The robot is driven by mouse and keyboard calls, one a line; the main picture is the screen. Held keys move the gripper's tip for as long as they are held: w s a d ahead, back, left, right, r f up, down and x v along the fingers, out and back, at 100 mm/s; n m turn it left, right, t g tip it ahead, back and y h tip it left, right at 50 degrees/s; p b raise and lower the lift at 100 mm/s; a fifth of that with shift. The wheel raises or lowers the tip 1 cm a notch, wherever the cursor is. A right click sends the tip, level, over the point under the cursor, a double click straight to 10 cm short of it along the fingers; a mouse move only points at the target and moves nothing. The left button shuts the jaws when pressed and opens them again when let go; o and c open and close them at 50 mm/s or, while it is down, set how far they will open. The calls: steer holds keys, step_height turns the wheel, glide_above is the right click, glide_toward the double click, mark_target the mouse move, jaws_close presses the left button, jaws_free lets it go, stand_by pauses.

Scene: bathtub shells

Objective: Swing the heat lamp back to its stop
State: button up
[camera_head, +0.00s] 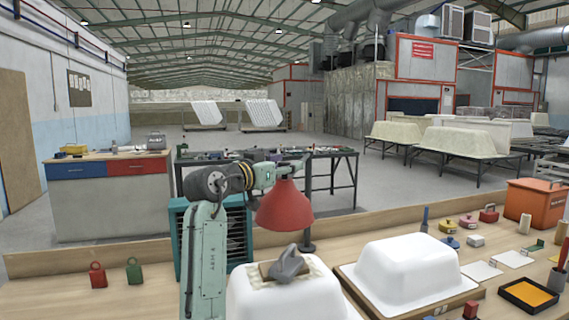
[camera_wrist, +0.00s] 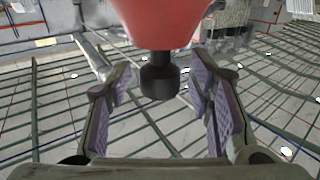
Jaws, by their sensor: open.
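The heat lamp has a red cone shade (camera_head: 285,207), hanging mouth down above the near white tub shell (camera_head: 250,300). My gripper (camera_head: 288,168) is at the top of the shade, partly hidden by my own wrist. In the wrist view the red shade (camera_wrist: 158,18) fills the top middle, and its dark neck (camera_wrist: 160,80) shows between the two open, purple-padded fingers of my gripper (camera_wrist: 161,92). A gap shows on both sides of the neck.
A grey tool (camera_head: 287,265) lies on the near shell. A second white shell (camera_head: 408,268) stands to the right. Small items, a black tray (camera_head: 528,294) and an orange box (camera_head: 535,203) crowd the bench's right. Red (camera_head: 97,275) and green (camera_head: 134,271) weight-like pieces stand left.

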steer(key=shift+c, duration=0.2)
jaws_close()
stand_by(0.4)
